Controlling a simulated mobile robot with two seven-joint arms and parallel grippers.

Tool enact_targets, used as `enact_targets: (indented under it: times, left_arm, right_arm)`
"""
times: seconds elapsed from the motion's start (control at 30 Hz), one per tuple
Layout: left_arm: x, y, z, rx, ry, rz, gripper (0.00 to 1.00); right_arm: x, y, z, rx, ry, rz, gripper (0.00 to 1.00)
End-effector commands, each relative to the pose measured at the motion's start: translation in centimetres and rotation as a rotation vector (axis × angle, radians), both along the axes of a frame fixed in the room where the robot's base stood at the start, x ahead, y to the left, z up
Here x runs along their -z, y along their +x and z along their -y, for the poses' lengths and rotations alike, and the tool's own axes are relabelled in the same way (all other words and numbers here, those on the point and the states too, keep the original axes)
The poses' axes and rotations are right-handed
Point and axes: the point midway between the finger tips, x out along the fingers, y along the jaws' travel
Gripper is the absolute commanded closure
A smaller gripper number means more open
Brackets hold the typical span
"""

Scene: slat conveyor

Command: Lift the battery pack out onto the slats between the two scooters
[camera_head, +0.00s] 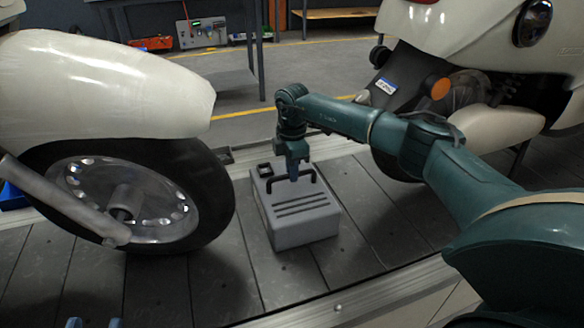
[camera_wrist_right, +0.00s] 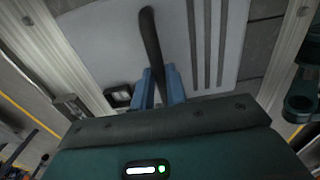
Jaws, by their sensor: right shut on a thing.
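The battery pack (camera_head: 305,228) is a grey box with dark grooves and a black handle (camera_head: 272,186). It is over the slats between the two scooters and looks upright; I cannot tell whether its base touches the slats. My right gripper (camera_head: 292,176) reaches down from above and is shut on the handle. The right wrist view shows the blue fingers (camera_wrist_right: 160,84) around the dark handle (camera_wrist_right: 152,45), with the pack's pale top (camera_wrist_right: 108,45) beneath. My left gripper (camera_head: 95,323) shows only as two blue fingertips, apart and empty, at the bottom edge.
The left scooter (camera_head: 100,90) has its front wheel close to the pack's left. The right scooter (camera_head: 450,40) stands behind my right arm. Bare slats (camera_head: 220,285) lie in front of the pack, up to a metal edge rail (camera_head: 385,294). A workbench (camera_head: 215,90) stands behind.

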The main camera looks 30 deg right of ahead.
Motion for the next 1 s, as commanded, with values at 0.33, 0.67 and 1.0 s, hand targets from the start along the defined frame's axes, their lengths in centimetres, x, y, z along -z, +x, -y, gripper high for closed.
enact_targets:
  times: [0.33, 0.67, 1.0]
  left_arm:
    - [0.0, 0.0, 0.0, 0.000, 0.000, -0.001, 0.64]
    - [0.1, 0.0, 0.0, 0.000, 0.000, -0.001, 0.64]
    - [-1.8, 0.0, -0.1, -0.007, 0.034, 0.023, 0.64]
  right_arm:
    - [0.0, 0.1, 0.0, 0.000, 0.001, 0.004, 0.69]
    - [0.5, -0.1, 0.1, 0.000, -0.002, -0.005, 0.60]
    - [-4.9, 0.0, 0.0, 0.000, 0.000, 0.004, 0.60]
